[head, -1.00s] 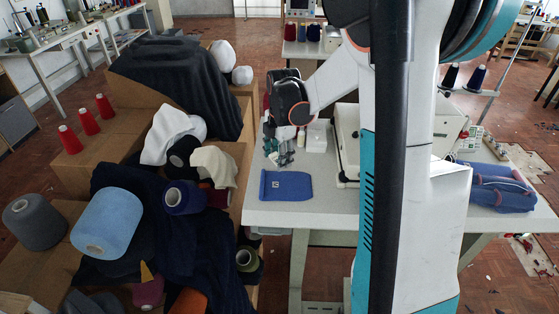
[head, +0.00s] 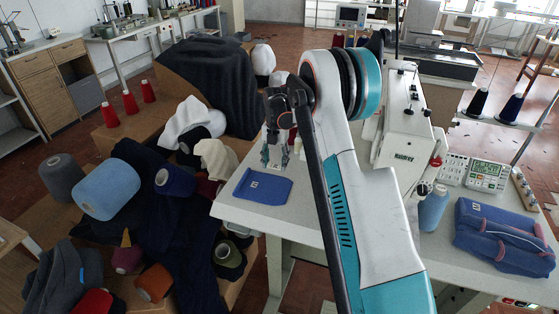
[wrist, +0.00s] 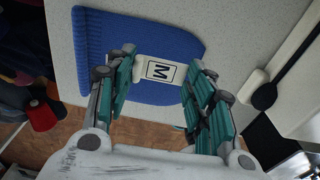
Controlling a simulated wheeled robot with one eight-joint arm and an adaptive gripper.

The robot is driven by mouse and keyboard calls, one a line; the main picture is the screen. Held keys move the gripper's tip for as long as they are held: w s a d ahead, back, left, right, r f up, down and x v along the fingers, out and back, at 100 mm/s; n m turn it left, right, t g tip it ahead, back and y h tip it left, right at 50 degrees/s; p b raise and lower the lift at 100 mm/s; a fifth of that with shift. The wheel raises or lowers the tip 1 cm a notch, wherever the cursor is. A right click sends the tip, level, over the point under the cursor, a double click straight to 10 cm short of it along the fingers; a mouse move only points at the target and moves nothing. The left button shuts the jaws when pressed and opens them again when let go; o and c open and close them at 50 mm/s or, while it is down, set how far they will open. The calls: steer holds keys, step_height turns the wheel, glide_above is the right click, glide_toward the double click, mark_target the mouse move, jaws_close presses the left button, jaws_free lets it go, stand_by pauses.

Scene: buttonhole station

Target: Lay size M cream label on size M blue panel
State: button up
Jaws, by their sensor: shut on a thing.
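The blue panel (head: 263,188) lies flat near the left front corner of the white table. In the wrist view it shows as a ribbed blue piece (wrist: 110,40) with a rounded end. My gripper (wrist: 163,72) is shut on the cream label (wrist: 142,68), which has a black framed M and spans between the fingertips. In the head view my gripper (head: 276,158) is just behind the panel, which carries a small pale mark; the label cannot be made out there.
A white sewing machine (head: 402,135) stands right of my arm. A blue thread cone (head: 433,208) and folded blue garments (head: 505,235) lie further right on the table (head: 320,220). Left of the table are boxes with dark cloth (head: 205,80) and several yarn cones (head: 107,190).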

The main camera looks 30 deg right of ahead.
mark_target(275, 181)
steer(key=shift+f+b, duration=1.7)
steer(key=shift+f, duration=1.65)
steer(key=shift+f+b, duration=0.15)
steer(key=shift+b, duration=0.15)
steer(key=o, duration=0.7)
steer(key=shift+o, duration=0.2)
steer(key=r, duration=1.2)
steer(key=shift+w+d, duration=0.25)
steer(key=shift+w, duration=0.1)
